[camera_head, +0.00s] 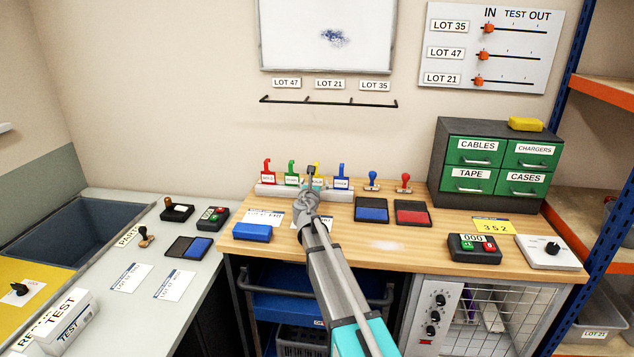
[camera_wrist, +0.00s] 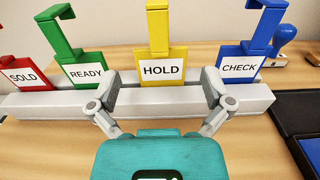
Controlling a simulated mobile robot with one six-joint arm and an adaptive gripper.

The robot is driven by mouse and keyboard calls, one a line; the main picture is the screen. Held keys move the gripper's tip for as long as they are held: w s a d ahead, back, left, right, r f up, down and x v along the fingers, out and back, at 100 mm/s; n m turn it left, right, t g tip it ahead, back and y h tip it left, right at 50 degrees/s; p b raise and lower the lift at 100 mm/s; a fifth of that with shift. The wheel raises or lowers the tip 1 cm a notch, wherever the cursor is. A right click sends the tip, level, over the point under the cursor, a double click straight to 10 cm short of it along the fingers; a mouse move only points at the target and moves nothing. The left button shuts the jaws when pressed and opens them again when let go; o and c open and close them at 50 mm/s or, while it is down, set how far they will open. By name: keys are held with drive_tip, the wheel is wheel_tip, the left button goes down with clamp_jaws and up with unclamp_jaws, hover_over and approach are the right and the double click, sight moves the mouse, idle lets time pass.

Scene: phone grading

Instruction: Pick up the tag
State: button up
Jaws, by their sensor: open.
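Several coloured tags stand upright in a grey rack (camera_wrist: 30,106) on the wooden bench. In the wrist view, the yellow HOLD tag (camera_wrist: 160,65) is in the middle. The red SOLD tag (camera_wrist: 20,72) and green READY tag (camera_wrist: 84,68) are to its left, and the blue CHECK tag (camera_wrist: 239,65) is to its right. My gripper (camera_wrist: 159,92) is open, its fingers on either side of the HOLD tag's lower part. In the head view, my gripper (camera_head: 312,176) hides most of the yellow tag.
A blue stamp (camera_head: 372,180) and a red stamp (camera_head: 404,182) stand right of the rack, behind a blue ink pad (camera_head: 371,209) and a red ink pad (camera_head: 412,213). A drawer cabinet (camera_head: 447,152) stands at the back right. A blue box (camera_head: 252,232) lies at the front left.

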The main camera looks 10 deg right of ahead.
sight(316, 177)
drive_tip(key=shift+x, duration=1.85)
drive_tip(key=shift+r, duration=0.1)
drive_tip(key=shift+d, duration=0.1)
drive_tip(key=c, duration=0.7)
